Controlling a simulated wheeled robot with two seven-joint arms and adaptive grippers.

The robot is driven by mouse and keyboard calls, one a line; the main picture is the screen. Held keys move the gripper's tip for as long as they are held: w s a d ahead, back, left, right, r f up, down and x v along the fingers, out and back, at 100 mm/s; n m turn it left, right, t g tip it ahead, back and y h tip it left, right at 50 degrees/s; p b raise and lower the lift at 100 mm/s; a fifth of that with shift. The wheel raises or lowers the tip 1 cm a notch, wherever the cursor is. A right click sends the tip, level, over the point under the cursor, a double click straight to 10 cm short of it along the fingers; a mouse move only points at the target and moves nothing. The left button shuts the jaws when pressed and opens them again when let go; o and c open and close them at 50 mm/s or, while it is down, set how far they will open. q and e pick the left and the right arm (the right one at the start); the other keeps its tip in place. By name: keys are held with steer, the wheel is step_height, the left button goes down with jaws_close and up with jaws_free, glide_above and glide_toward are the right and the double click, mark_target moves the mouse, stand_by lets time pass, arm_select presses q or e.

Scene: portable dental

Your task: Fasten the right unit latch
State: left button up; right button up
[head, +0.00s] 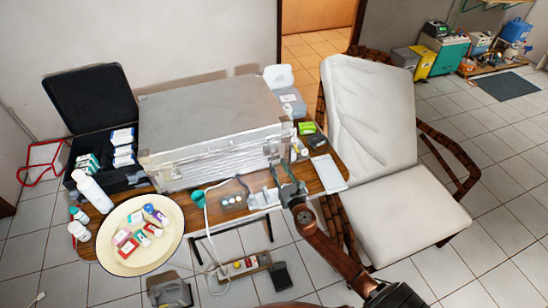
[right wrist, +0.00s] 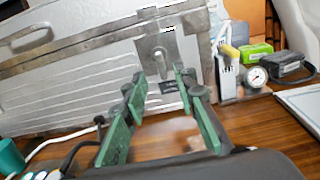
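The unit is a closed silver metal case (head: 205,125) on the wooden table; its ribbed front (right wrist: 60,90) fills the upper left of the right wrist view. The right unit latch (right wrist: 160,58) is a metal plate with a small hanging tab on the case's front near its right end; in the head view it is small (head: 271,150). My right gripper (head: 283,172) is in front of that latch. In the right wrist view its green-padded fingers (right wrist: 159,82) are apart with nothing between them, and the tab appears beyond the gap. Contact cannot be told. My left gripper is out of view.
A pressure gauge (right wrist: 257,76), a green box (right wrist: 256,53) and a white tablet-like panel (head: 328,174) lie right of the case. A teal cup (head: 198,198), a cable and a round tray (head: 100,240) stand left of my gripper. A white padded chair (head: 370,125) borders the table.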

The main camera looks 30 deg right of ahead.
mark_target(273, 155)
steer(key=b+x, duration=0.1)
steer(key=x, duration=0.5)
steer(key=shift+d, duration=0.1)
steer(key=shift+c, duration=0.2)
jaws_close()
